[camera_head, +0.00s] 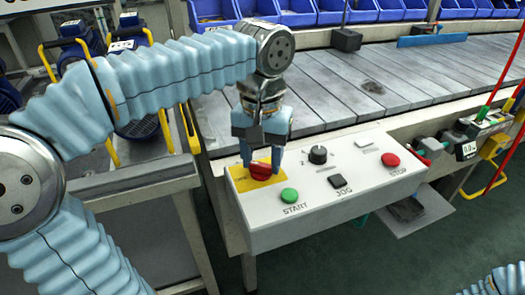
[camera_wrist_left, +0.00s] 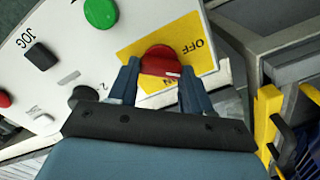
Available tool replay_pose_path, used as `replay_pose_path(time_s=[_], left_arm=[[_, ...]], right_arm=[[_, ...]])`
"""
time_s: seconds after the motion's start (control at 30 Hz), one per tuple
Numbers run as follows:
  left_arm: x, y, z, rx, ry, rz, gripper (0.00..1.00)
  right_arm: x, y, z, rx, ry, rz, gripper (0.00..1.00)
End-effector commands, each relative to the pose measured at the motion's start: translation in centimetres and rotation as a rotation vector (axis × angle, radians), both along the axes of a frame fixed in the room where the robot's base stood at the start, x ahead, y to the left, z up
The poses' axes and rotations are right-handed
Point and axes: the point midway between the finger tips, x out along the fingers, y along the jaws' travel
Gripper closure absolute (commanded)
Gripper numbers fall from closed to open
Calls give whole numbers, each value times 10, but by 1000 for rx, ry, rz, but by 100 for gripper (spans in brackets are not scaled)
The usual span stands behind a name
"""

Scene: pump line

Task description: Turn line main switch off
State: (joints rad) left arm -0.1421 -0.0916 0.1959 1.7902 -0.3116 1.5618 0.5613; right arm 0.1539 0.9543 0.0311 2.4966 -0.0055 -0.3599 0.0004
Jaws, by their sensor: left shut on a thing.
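The line main switch is a red rotary knob (camera_head: 261,171) on a yellow plate (camera_head: 240,183) at the left end of the white control panel (camera_head: 330,200). My left gripper (camera_head: 261,164) points down over it, shut on the knob with one finger on each side. In the left wrist view the red knob (camera_wrist_left: 160,62) sits between the two fingertips (camera_wrist_left: 157,82). The word OFF is readable on the yellow plate (camera_wrist_left: 195,50) beside it. The knob's exact pointing direction is hard to tell. My right gripper is not in view.
The panel also carries a green START button (camera_head: 289,195), a black JOG button (camera_head: 338,181), a black selector knob (camera_head: 318,155) and a red STOP button (camera_head: 390,160). A slatted conveyor (camera_head: 375,85) runs behind. Blue bins (camera_head: 300,12) stand at the back.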

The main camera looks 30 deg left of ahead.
Motion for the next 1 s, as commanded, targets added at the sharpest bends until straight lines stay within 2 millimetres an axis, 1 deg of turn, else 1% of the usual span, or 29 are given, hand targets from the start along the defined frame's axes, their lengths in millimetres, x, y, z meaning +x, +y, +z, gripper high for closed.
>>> replay_pose_path(time_s=[0.03, 0.2, 0.5, 0.73, 1.0], left_arm=[[0, 0, 2, 0, 0, 43, 82], [0, 1, 1, 0, -1, 204, 82], [-1, 2, 0, 0, -2, 455, 82], [-1, 3, 0, 0, -2, 589, 82], [-1, 3, 0, 0, -2, 665, 82]], right_arm=[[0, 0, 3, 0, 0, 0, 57], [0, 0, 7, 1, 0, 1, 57], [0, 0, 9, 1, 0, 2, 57], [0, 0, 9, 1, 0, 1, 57], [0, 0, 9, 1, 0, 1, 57]])
